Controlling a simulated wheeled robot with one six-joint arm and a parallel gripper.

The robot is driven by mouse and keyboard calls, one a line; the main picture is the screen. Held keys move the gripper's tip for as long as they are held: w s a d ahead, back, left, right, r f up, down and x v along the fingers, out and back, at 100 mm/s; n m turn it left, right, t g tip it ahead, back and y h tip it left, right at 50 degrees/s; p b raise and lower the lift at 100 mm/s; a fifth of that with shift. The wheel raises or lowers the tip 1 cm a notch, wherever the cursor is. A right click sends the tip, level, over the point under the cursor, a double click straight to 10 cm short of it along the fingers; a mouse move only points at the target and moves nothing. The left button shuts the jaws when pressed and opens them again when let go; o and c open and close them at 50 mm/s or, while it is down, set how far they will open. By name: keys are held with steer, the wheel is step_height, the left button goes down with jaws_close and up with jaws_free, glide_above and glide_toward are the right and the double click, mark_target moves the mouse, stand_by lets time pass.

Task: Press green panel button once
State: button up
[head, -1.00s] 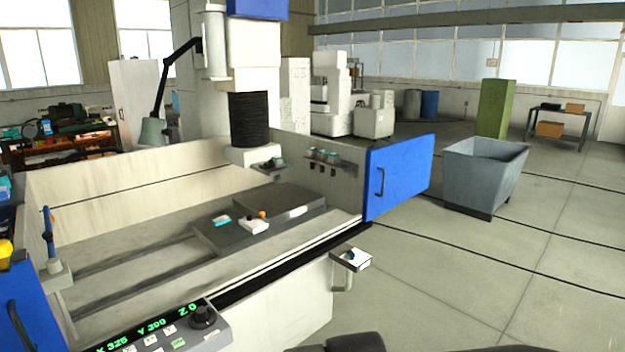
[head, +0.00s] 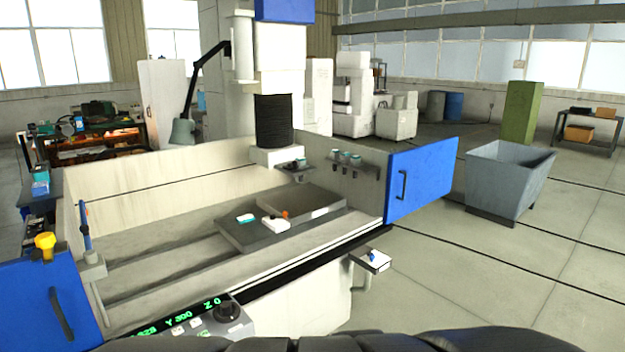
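The control panel (head: 236,328) of the machine is at the bottom of the head view, left of centre. It has a green digit display (head: 178,318), a black knob (head: 227,311) and small pale buttons. A small greenish spot (head: 203,333) beside the knob looks like the green button, but it is too small to be sure. The panel's lower part is cut off by my dark arm and the frame edge. My gripper is not in view; only dark parts of my arm show along the bottom edge.
The machine's open tank (head: 150,262) lies behind the panel, with blue doors at left (head: 50,300) and right (head: 422,180). A small bracket shelf (head: 372,260) juts from the front. A grey bin (head: 505,180) stands at right on open floor.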

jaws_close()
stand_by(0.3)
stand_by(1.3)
